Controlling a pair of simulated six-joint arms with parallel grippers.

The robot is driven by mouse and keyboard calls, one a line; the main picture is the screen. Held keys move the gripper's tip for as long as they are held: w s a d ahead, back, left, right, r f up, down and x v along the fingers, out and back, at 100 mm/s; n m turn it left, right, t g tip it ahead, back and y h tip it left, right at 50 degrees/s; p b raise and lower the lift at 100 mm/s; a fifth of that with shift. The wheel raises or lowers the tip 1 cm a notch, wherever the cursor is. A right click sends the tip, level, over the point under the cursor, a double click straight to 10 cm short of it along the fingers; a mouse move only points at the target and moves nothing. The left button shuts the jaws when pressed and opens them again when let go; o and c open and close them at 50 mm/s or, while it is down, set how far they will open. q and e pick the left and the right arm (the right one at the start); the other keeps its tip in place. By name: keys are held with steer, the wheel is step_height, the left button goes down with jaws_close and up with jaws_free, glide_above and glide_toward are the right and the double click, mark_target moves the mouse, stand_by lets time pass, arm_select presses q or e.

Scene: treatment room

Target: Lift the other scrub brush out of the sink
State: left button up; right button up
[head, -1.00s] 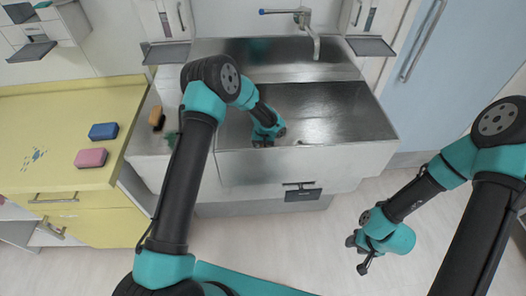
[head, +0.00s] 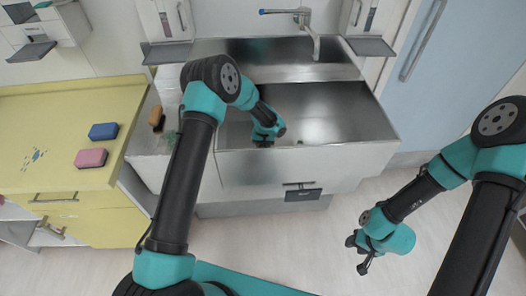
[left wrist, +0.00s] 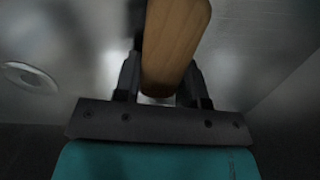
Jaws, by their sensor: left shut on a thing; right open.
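The scrub brush with a wooden back (left wrist: 176,40) is between the fingers of my left gripper (head: 262,143) in the left wrist view, and the gripper is shut on it. The brush's bristles are hidden there. In the head view this gripper is low in the front of the metal sink (head: 335,110), and the brush is hidden by the arm and the sink's front wall. Another wooden scrub brush (head: 157,118) lies on the ledge left of the sink. My right gripper (head: 361,255) is open and empty over the floor, right of the sink front.
A blue sponge (head: 103,131) and a pink sponge (head: 91,158) lie on the yellow counter (head: 60,115) at left. A small green thing (head: 170,137) is on the ledge, partly behind my left arm. The tap (head: 308,30) hangs over the sink's back. A round drain (left wrist: 30,77) shows beside the brush.

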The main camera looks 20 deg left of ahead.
arm_select(q)
steer(key=shift+r, duration=0.15)
step_height(320, 180, up, 10)
steer(key=shift+f, duration=0.1)
stand_by(0.5)
